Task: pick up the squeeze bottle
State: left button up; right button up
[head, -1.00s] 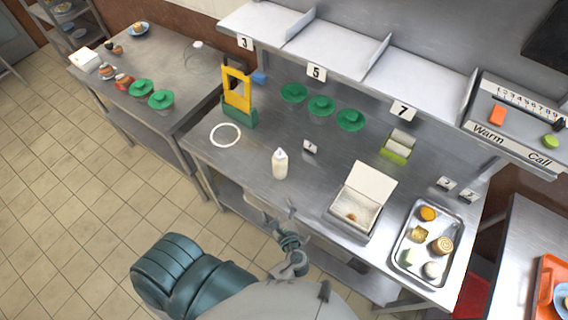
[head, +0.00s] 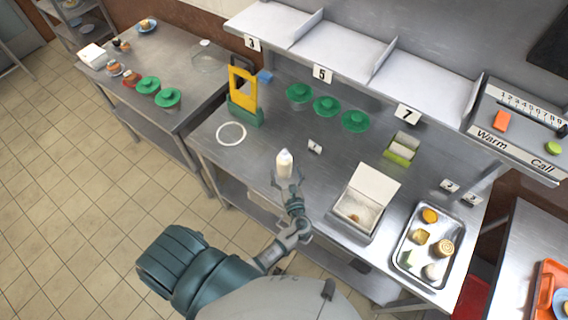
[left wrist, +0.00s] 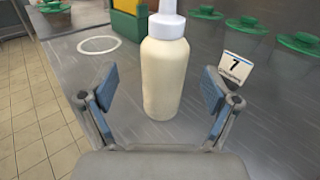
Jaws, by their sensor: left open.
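The squeeze bottle (head: 284,164) is cream-coloured with a white cap and stands upright on the steel table near its front edge. In the left wrist view the bottle (left wrist: 164,75) stands just ahead, between the spread fingers, with its tip cut off by the top of the picture. My left gripper (head: 287,180) is open at the near side of the bottle. In the left wrist view its two blue-padded fingers (left wrist: 158,92) show on either side of the bottle, with gaps on both sides. My right gripper is not in view.
An open white box (head: 364,196) and a food tray (head: 429,240) are to the right.

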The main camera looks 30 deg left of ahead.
aim_at(286, 166)
pick_arm(q)
jog(key=x, duration=0.2)
jog(key=p+x, duration=0.1)
jog(key=x, duration=0.1)
jog(key=shift+w+d+r, duration=0.2)
jog(key=shift+w, duration=0.1)
jog(key=shift+w+a, duration=0.25)
jog(key=shift+w, duration=0.15)
jog(key=shift+a, duration=0.15)
jog(key=c, duration=0.9)
